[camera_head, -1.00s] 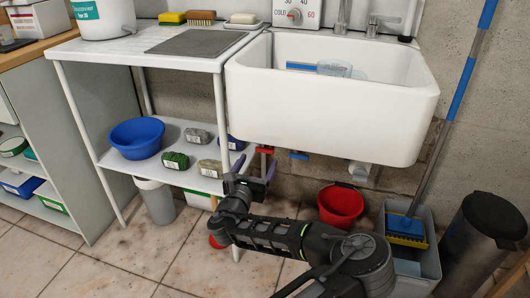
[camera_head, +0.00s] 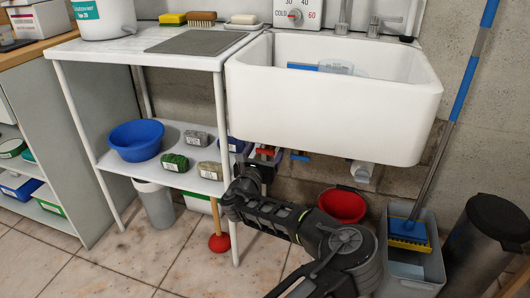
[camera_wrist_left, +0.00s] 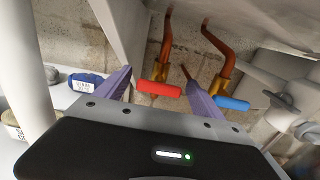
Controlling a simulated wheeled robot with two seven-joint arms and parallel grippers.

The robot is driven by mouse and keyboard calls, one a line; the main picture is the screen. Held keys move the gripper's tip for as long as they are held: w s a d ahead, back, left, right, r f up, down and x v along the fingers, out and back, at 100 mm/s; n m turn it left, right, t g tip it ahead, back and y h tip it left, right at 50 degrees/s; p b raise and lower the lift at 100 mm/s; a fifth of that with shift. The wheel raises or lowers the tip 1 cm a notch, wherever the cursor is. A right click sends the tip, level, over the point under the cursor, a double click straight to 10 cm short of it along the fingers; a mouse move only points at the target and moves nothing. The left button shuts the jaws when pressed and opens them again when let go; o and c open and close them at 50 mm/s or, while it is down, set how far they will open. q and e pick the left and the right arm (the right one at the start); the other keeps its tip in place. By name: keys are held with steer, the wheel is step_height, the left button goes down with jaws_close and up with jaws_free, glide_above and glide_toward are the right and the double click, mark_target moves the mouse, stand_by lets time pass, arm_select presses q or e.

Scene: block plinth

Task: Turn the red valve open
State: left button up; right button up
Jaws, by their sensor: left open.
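The red valve handle (camera_head: 264,152) sits under the sink's left end. In the left wrist view, the red handle (camera_wrist_left: 160,89) lies crosswise between my two purple fingers, below a copper pipe. My left gripper (camera_head: 266,160) is open and raised to the handle from below; it also shows in the left wrist view (camera_wrist_left: 158,77). The handle's ends come close to both fingers; I cannot tell whether they touch. A blue valve handle (camera_wrist_left: 232,103) is just right of the right finger, and it also shows in the head view (camera_head: 299,156). My right gripper is not in view.
The white sink (camera_head: 330,115) hangs directly above. The table's white leg (camera_head: 222,130) and lower shelf (camera_head: 180,148) stand close left of the gripper. A red bucket (camera_head: 342,207), a grey mop bucket (camera_head: 412,265) and a plunger (camera_head: 219,242) are on the floor.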

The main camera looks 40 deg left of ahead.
arm_select(q)
steer(key=shift+c, duration=0.6)
steer(key=c, duration=1.2)
steer(key=shift+c, duration=0.2)
steer(key=shift+n, duration=0.3)
steer(key=n+p, duration=0.3)
steer(key=shift+r+n, duration=0.1)
steer(key=shift+n, duration=0.3)
steer(key=n+p, duration=0.2)
steer(key=n, duration=0.2)
steer(key=shift+s+a+n, duration=0.1)
steer(key=shift+a+n, duration=0.05)
steer(key=shift+n, duration=0.15)
steer(key=n, duration=0.2)
steer(key=n+p, duration=0.1)
steer(key=n, duration=0.1)
steer(key=shift+f+n, duration=0.2)
steer(key=shift+n, duration=0.1)
steer(key=shift+f+n, duration=0.15)
steer(key=shift+n, duration=2.05)
